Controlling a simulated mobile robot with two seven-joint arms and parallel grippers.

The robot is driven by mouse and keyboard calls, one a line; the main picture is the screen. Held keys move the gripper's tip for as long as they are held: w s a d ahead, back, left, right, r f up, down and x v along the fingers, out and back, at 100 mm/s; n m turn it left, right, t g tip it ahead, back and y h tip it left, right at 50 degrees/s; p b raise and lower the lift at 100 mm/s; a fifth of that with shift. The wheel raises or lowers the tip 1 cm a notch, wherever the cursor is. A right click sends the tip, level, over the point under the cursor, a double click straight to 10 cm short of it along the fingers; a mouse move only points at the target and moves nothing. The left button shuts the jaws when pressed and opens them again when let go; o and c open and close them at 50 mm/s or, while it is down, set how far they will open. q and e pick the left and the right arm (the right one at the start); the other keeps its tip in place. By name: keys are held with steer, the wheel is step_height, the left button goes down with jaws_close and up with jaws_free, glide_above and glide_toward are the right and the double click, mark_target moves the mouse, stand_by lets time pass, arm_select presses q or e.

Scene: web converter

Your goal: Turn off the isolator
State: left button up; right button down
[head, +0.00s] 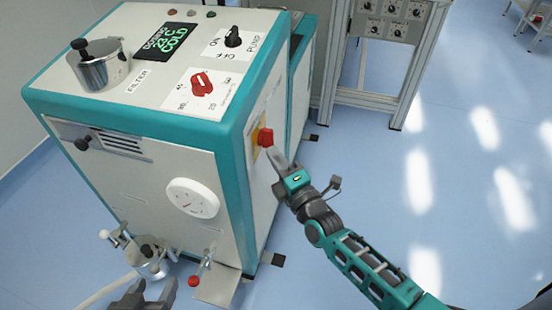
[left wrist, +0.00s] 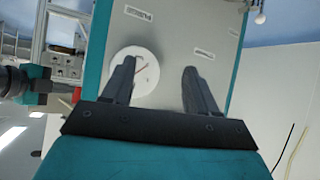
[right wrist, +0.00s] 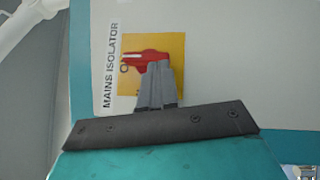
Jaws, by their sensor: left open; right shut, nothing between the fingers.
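The mains isolator is a red rotary handle (head: 265,137) on a yellow plate (head: 255,145), on the right side of the teal and white machine (head: 235,185). In the right wrist view the red handle (right wrist: 144,59) lies roughly level across the yellow plate (right wrist: 178,50), beside a "MAINS ISOLATOR" label (right wrist: 110,65). My right gripper (head: 272,152) is shut and empty, its fingertips at the handle's lower edge; its fingers hide part of the handle and plate. I cannot tell whether they touch. My left gripper (head: 143,294) is open and empty, low before the machine's front.
The machine's top carries a red knob (head: 202,84), a black pump switch (head: 233,37) and a filter pot (head: 98,68). A round white gauge (head: 192,198) and a red-tipped valve (head: 196,279) are on its front. A framed panel (head: 388,20) stands behind. Floor at right is clear.

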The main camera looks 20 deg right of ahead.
steer(key=n+b, duration=0.1)
steer(key=w+f+n+t+y+b, duration=0.1)
steer(key=b, duration=0.1)
steer(key=d+n+t+b, duration=0.1)
steer(key=b, duration=0.1)
steer(key=shift+w+f+n+y, duration=0.25)
steer(key=shift+n+y, duration=0.15)
steer(key=shift+w+d+f+b, duration=0.15)
steer(key=shift+w+d+b, duration=0.2)
steer(key=shift+w, duration=0.15)
stand_by(1.2)
steer(key=shift+w+d, duration=0.3)
steer(key=shift+w, duration=0.15)
steer(key=shift+w+d, duration=0.15)
steer(key=shift+w, duration=0.05)
stand_by(0.8)
stand_by(0.5)
